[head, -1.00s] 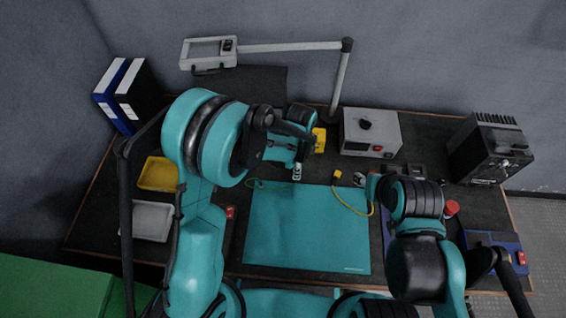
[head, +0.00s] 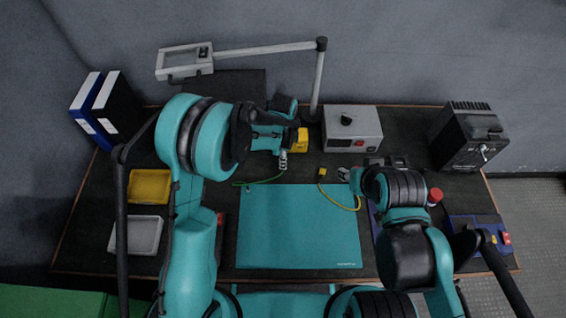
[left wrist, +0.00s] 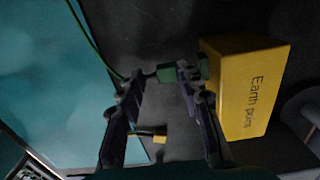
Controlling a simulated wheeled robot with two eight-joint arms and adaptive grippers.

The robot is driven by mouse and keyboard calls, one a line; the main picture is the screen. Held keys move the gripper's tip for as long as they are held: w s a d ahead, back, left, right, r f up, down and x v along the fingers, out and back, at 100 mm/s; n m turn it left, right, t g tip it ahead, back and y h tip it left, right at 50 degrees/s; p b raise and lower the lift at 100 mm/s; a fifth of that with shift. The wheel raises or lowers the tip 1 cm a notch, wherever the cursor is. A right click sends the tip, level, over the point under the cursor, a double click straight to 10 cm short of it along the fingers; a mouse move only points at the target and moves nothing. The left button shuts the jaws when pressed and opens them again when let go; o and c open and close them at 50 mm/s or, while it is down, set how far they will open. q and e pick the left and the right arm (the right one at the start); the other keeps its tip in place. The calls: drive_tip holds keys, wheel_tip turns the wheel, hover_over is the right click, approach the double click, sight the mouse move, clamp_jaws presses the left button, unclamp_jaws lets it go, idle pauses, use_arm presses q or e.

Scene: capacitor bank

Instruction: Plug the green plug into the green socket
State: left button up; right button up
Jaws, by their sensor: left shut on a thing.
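The green plug (left wrist: 166,72) is between my left gripper's fingertips (left wrist: 160,84) in the left wrist view, its green cable (left wrist: 84,32) trailing away to the upper left. My left gripper (head: 283,160) is shut on the plug, just in front of the yellow box (head: 301,140). That box reads "Earth point" in the left wrist view (left wrist: 245,88). A green piece (left wrist: 203,68) at the box's near face, partly behind a finger, looks like the green socket. I cannot tell whether plug and socket touch. My right gripper (head: 345,173) is by the mat's far right corner; its jaw opening is unclear.
A yellow plug (head: 322,172) with a yellow cable (head: 340,203) lies near the teal mat (head: 295,230). A grey power unit (head: 352,128) stands right of the yellow box. The lamp post (head: 318,80) rises behind the box. Trays (head: 150,186) are at the left.

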use_arm(q)
drive_tip(key=shift+w, duration=0.6)
drive_tip(key=shift+w+r, duration=0.1)
drive_tip(key=shift+a+b, duration=0.1)
drive_tip(key=shift+b, duration=0.3)
idle(1.6)
drive_tip(key=shift+w+r, duration=0.1)
drive_tip(key=shift+w, duration=0.8)
drive_tip(key=shift+c, duration=1)
drive_tip(key=o, duration=1.2)
drive_tip(key=shift+c, duration=0.2)
drive_tip(key=shift+r, duration=0.1)
wheel_tip(320, 180, up, 12)
drive_tip(key=s, duration=0.1)
drive_tip(key=shift+s, duration=0.2)
